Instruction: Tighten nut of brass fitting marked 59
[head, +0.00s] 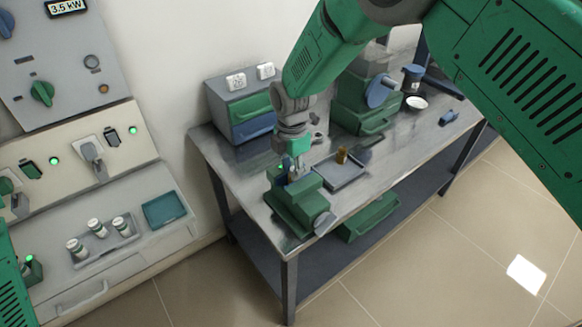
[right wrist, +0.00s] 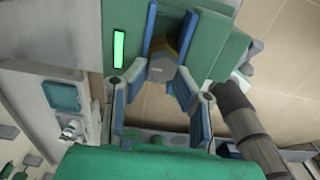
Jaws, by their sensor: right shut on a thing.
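My right gripper (head: 290,172) reaches down over a green vise-like block (head: 300,208) at the near left end of the metal table. In the right wrist view, my right gripper (right wrist: 160,82) has its blue-padded fingers on either side of a fitting (right wrist: 161,68) with a grey hexagonal end and a brass-coloured part behind. It is shut on this fitting, which sits between blue bars of the green block (right wrist: 205,42). No number can be read on it. In the head view the fitting is hidden by the gripper. My left gripper does not show.
A grey tray (head: 340,175) with a brass piece (head: 341,156) lies beside the block. A drawer unit (head: 241,105) and a green machine (head: 362,118) stand farther back. A bench with small jars (head: 97,228) is at left. Floor is clear at right.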

